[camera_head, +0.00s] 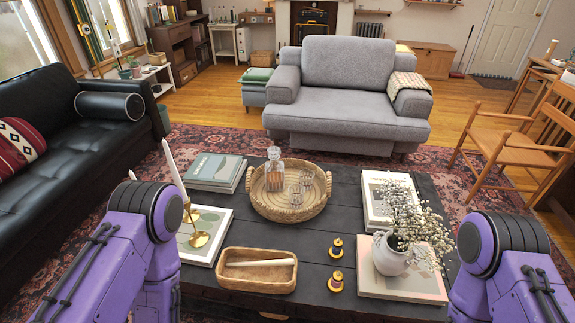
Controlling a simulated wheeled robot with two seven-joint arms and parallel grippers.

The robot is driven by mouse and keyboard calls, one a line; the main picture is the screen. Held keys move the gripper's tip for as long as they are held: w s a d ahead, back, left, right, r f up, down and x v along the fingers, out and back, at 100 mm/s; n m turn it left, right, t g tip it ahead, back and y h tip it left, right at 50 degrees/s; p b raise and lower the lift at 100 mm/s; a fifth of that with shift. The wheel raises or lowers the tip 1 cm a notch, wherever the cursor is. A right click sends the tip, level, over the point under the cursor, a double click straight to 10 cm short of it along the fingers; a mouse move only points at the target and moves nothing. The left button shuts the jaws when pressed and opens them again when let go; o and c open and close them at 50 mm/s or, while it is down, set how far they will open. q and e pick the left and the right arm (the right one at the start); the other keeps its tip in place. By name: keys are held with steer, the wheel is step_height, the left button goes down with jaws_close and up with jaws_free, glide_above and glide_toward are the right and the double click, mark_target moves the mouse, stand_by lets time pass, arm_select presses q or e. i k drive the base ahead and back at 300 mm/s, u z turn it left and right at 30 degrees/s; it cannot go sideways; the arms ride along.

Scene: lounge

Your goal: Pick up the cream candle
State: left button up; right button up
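A cream candle (260,263) lies lengthwise in a shallow wooden bowl (237,281) near the front of the dark table (311,275). A tall pale taper candle (174,166) stands slightly tilted above a brass candlestick (200,239) at the table's left side. The tip of another pale candle (132,175) shows behind my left arm, which hides the rest. Purple links of my left and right arms show at the lower left and lower right. Neither gripper shows.
A wicker tray (259,207) holds a decanter (274,170) and glasses. Two small brass pieces (336,247) (336,282) stand right of the bowl. A flower vase (390,256) stands on a book (433,288). More books (214,173) lie at the back left.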

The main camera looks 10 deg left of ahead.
mark_target(289, 261)
steer(key=z, duration=2.85)
steer(key=k, duration=0.8)
steer(key=u, duration=1.8)
steer(key=i, duration=0.5)
steer(key=z, duration=0.05)
